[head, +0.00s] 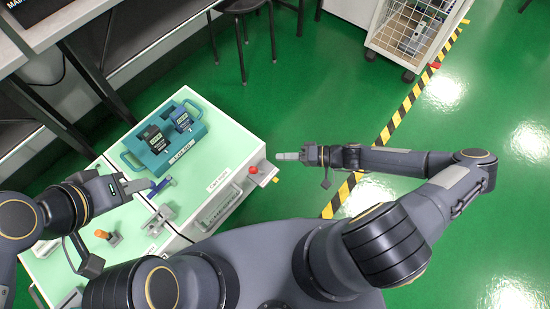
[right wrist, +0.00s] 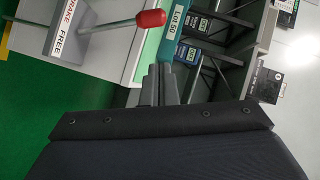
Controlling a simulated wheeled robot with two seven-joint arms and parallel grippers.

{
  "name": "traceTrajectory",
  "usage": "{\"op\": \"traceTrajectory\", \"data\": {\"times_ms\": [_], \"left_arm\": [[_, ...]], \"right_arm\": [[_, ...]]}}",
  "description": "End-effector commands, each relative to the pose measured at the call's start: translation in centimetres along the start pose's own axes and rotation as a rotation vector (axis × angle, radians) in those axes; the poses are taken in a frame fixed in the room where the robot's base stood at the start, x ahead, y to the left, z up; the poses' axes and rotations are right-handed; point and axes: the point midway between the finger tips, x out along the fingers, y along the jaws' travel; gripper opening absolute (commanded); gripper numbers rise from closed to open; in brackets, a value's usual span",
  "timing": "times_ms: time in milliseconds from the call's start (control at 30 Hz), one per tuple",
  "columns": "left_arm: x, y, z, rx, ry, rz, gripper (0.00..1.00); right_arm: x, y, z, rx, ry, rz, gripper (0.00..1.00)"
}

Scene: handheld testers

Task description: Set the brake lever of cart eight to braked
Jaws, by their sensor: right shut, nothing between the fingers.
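The brake lever has a red knob (head: 253,170) on a grey rod and stands at the right end of the mint-topped cart (head: 235,143). In the right wrist view the red knob (right wrist: 150,19) is at the top, with its rod running left to a grey plate. A label reading FREE (right wrist: 59,41) is on that plate, with a partly cut red word above it. My right gripper (head: 288,156) is shut and empty, a little right of the knob and apart from it. Its fingers (right wrist: 160,84) show below the knob. My left gripper (head: 142,185) is beside a blue piece (head: 161,187); its jaw opening is unclear.
A teal tray (head: 160,166) holding dark testers stands on the cart. A grey fixture (head: 159,218) and an orange-topped peg (head: 107,237) are nearer. A wire trolley (head: 412,35) and a stool (head: 240,8) stand farther back. Green floor right of the cart is open.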

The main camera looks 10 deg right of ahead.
Motion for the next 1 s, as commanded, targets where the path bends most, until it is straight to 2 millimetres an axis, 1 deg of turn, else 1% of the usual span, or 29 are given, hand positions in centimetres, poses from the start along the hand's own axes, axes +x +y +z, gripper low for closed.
{"op": "traceTrajectory", "data": {"times_ms": [33,100,200,333,500,1000], "left_arm": [[-0.5,0.2,-0.2,0.000,0.000,0.000,0.32],[-0.7,0.3,-0.3,0.000,0.000,0.000,0.32],[-0.9,0.4,-0.5,0.000,0.000,0.000,0.32],[-1.1,0.5,-0.5,0.000,0.000,0.000,0.32],[-1.1,0.5,-0.6,0.000,0.000,0.000,0.32],[-1.1,0.5,-0.5,0.000,0.000,0.000,0.32]], "right_arm": [[-1.4,-0.3,-0.2,0.000,0.003,0.004,0.00],[-2.8,-0.3,-0.2,0.000,0.003,0.005,0.00],[-4.5,-0.3,-0.1,0.000,0.002,0.004,0.00],[-5.9,-0.3,-0.1,0.000,0.002,0.002,0.00],[-6.5,-0.3,0.0,-0.001,0.001,0.000,0.00],[-6.5,-0.3,-0.1,-0.001,0.001,0.000,0.00]]}}
